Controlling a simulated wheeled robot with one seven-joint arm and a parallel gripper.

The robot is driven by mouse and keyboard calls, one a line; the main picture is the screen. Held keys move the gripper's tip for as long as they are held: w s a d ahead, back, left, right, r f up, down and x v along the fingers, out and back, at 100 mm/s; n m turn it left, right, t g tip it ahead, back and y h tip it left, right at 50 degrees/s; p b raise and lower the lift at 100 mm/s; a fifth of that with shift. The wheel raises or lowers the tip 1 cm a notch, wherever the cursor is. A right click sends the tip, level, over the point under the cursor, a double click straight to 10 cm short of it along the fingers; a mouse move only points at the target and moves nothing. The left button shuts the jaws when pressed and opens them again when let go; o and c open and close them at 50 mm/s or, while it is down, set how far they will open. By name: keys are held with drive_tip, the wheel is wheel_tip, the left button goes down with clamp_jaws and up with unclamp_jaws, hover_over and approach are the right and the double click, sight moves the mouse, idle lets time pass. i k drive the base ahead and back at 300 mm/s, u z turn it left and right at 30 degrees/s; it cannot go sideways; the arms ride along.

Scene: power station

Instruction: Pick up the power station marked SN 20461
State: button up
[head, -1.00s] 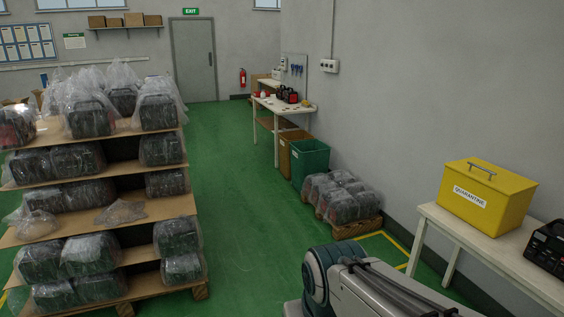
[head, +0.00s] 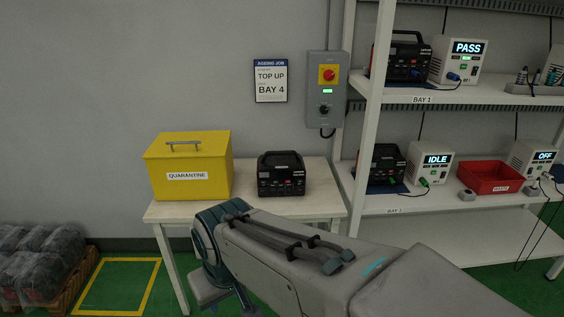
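A black power station (head: 281,178) stands upright on the white table, right of the yellow box. A second black power station (head: 408,62) stands on the upper shelf at the right. A third one (head: 385,166) stands on the shelf below it. No SN marking can be read on any of them, so I cannot tell which is SN 20461. My arm crosses the lower middle, in front of the table. My gripper is not in view.
A yellow box (head: 190,187) marked QUARANTINE sits on the white table (head: 240,208). The shelf also holds testers reading PASS (head: 458,63), IDLE (head: 430,166) and OFF (head: 533,160), and a red bin (head: 489,179). A wall switch box (head: 326,90) hangs above. Wrapped goods (head: 35,260) sit at lower left.

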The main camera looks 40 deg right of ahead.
sight(284, 169)
drive_tip(key=z, duration=1)
drive_tip(key=i, duration=1.05)
drive_tip(key=z, duration=0.65)
